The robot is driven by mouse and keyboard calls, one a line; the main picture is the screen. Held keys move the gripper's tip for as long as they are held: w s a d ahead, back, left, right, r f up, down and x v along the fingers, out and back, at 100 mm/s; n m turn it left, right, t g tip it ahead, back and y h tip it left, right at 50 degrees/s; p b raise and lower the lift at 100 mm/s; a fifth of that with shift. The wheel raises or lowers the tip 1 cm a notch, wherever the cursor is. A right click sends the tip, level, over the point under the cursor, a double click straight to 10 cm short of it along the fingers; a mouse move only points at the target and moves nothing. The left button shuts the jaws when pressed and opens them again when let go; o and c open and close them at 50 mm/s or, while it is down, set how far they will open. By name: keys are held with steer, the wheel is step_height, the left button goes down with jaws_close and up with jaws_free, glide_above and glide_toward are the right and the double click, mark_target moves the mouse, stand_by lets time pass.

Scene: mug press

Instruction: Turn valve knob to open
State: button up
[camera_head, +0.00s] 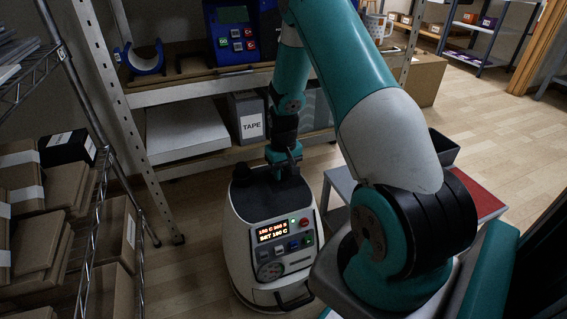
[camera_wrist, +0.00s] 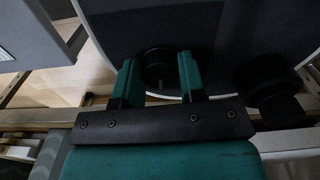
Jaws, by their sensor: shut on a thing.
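A black round valve knob (camera_wrist: 158,62) sits between the teal fingers of my gripper (camera_wrist: 157,68) in the wrist view, standing out from a dark grey surface. My gripper is shut on it. In the head view my gripper (camera_head: 284,156) reaches down to the dark top of a rounded white machine (camera_head: 237,262). The knob cannot be made out there. The machine's front has a lit display (camera_head: 272,231), several buttons and a grey round part (camera_head: 270,271). How far the knob is turned cannot be told.
A second black knob-like part (camera_wrist: 268,84) is right of my gripper in the wrist view. A shelf (camera_head: 190,92) behind holds a blue device (camera_head: 236,38) and a TAPE box (camera_head: 247,118). A wire rack (camera_head: 92,235) with cartons stands left. Open floor lies at upper right.

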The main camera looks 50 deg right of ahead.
mark_target(283, 172)
steer(key=shift+m+p, duration=1.5)
steer(key=shift+m, duration=0.6)
steer(key=shift+w, duration=0.1)
steer(key=o, duration=0.9)
step_height(283, 172, up, 17)
steer(key=p, duration=0.5)
steer(key=shift+r, duration=0.2)
